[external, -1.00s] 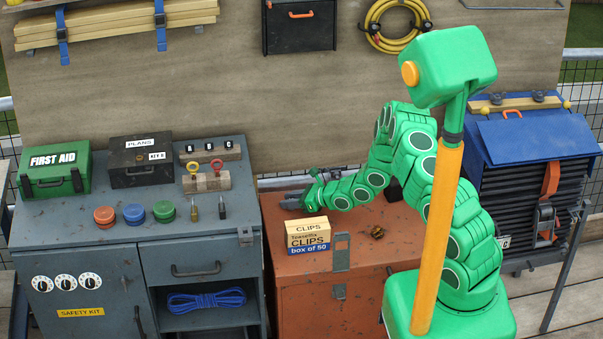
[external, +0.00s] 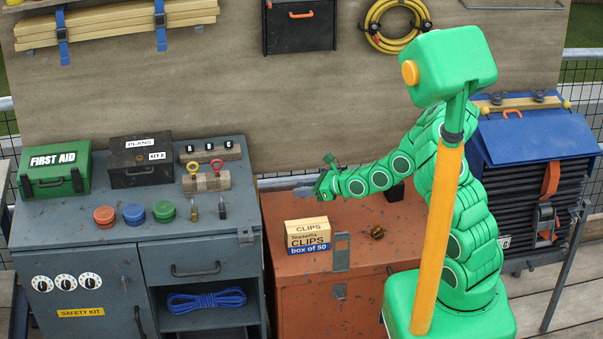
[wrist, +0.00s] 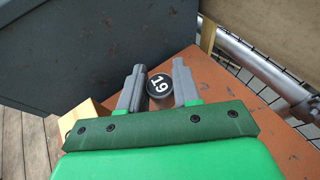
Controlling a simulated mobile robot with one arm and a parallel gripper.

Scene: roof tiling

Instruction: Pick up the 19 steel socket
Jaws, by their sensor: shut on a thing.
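The 19 steel socket (wrist: 160,83) shows in the wrist view as a dark round end with a white 19 on it. It sits between the two grey fingers of my gripper (wrist: 159,85), which is shut on it. In the external view my gripper (external: 325,184) is above the back left of the orange-red chest (external: 300,278). The socket cannot be made out there.
A box of clips (external: 307,236) and a small dark brass-coloured piece (external: 377,232) are on the chest. The grey cabinet (external: 90,236) stands close on the left, with a wooden block (external: 212,153) of dark numbered pieces on top. A backboard (external: 200,90) rises behind.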

